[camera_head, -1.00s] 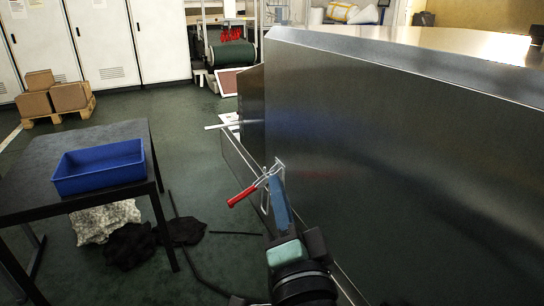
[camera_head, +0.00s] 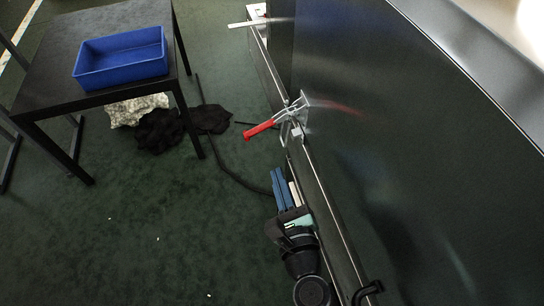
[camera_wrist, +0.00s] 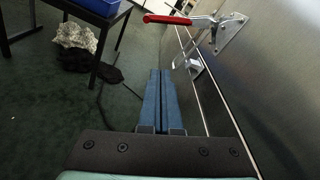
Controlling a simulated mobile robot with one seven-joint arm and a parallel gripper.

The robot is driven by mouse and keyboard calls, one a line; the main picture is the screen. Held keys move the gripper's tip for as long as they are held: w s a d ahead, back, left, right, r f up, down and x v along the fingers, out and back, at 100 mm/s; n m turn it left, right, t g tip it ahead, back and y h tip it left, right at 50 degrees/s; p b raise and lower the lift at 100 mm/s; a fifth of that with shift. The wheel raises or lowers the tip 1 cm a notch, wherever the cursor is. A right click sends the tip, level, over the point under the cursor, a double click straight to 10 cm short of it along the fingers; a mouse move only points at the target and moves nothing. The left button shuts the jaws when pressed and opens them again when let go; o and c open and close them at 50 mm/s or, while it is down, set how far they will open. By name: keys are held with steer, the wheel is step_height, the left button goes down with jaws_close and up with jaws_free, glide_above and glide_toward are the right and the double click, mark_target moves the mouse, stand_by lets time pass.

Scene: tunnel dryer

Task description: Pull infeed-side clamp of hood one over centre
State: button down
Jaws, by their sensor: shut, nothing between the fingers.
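The clamp has a red-gripped handle (camera_head: 259,130) and a bright metal linkage (camera_head: 297,112) fixed to the side of the steel hood (camera_head: 400,150). Its handle sticks out to the left, away from the hood wall. In the wrist view the clamp's red handle (camera_wrist: 167,19) and its plate (camera_wrist: 230,35) show at the top. My gripper (camera_head: 279,172) is below the clamp in the head view, apart from it, its blue fingers pointing up toward it. In the wrist view the fingers (camera_wrist: 158,75) lie together, shut and empty. Nothing hides the handle.
A black table (camera_head: 60,50) with a blue bin (camera_head: 121,58) stands at the left. Dark cloth (camera_head: 170,126), a pale sack (camera_head: 133,108) and a dark cable or hose lie on the floor. A rail (camera_head: 325,205) runs along the hood's lower side. The floor at lower left is mostly clear.

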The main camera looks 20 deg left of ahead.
mark_target(271, 123)
steer(key=w+a+r+p, duration=0.1)
steer(key=w+a+r, duration=0.1)
steer(key=w+a, duration=0.3)
steer(key=shift+w+a+r, duration=0.25)
steer(key=shift+w+a, duration=0.05)
steer(key=shift+w, duration=0.4)
steer(key=shift+r+p, duration=0.15)
steer(key=shift+p, duration=0.2)
steer(key=shift+s+a+r+m+p, duration=0.15)
steer(key=shift+m+p, duration=0.15)
steer(key=shift+p, duration=0.15)
